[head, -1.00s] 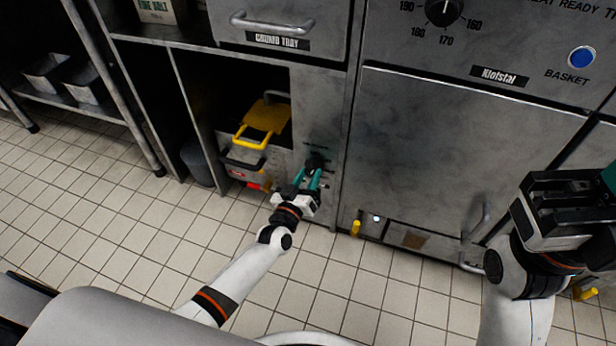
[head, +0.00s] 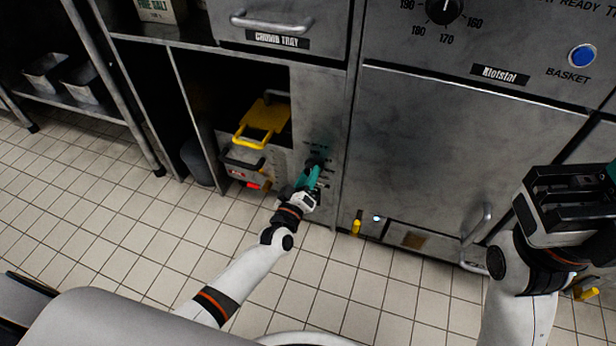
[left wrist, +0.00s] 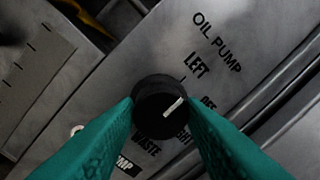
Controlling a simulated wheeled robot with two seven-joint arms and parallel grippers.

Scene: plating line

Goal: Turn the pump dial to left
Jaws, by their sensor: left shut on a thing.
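The pump dial (left wrist: 160,97) is a round black knob with a white pointer line, below the printed words OIL PUMP. In the left wrist view its pointer slants to the upper right, roughly between the words LEFT and OFF. The words RIGHT and WASTE lie below it. My left gripper (head: 314,167) is shut on the dial, with a green finger on each side of it. In the head view the dial is mostly hidden by the fingers. My right gripper (head: 572,203) is at the right edge, away from the dial; its fingertips are not clear.
A yellow-handled unit (head: 262,122) stands in the open bay left of the dial panel. The crumb tray drawer (head: 275,22) is above. A large cabinet door (head: 450,140) is to the right. A yellow lever (head: 356,226) juts out low down. The tiled floor is clear.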

